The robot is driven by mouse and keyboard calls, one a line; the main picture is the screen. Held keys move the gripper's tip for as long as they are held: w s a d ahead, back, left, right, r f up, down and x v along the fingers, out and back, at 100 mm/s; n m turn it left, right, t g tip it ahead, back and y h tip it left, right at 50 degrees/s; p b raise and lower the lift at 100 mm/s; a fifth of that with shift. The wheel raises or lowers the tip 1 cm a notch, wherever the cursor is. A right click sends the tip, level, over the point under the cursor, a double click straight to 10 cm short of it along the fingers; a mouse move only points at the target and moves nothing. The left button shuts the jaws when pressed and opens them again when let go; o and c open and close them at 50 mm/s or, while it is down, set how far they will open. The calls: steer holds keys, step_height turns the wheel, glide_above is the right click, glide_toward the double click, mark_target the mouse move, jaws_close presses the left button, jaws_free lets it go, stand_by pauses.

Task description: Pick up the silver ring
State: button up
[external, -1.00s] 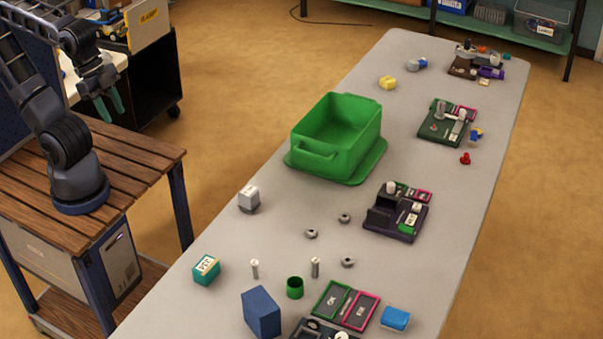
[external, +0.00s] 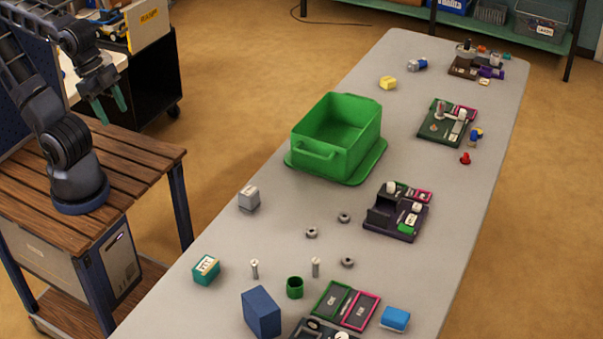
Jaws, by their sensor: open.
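Three small silver ring-like pieces lie on the long grey table in the external view: one near the middle (external: 311,232), one a little farther back (external: 344,217), and one nearer the front (external: 347,262). I cannot tell which of them is the silver ring of the task; they look alike at this size. My gripper (external: 111,106) is at the upper left, above the wooden slatted bench. Its green fingers point down, are apart and hold nothing. It is far from the rings and off the grey table.
A green bin (external: 337,138) stands mid-table, between my gripper's side and the dark fixtures. Near the rings are two upright silver pins (external: 316,267), a green cup (external: 295,287), a blue block (external: 262,313) and a dark stepped fixture (external: 394,216).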

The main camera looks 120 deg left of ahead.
steer(key=shift+w, duration=0.1)
steer(key=n+g+h, duration=0.4)
steer(key=n+g, duration=0.2)
steer(key=n, duration=0.9)
glide_above(313, 230)
steer(key=w+a, duration=0.1)
steer(key=a, duration=0.4)
step_height(313, 230, down, 31)
steer(key=x, duration=1.1)
steer(key=shift+w+d+r, duration=0.1)
steer(key=shift+w+d, duration=0.1)
steer(key=shift+d, duration=0.05)
steer(key=c, duration=1.1)
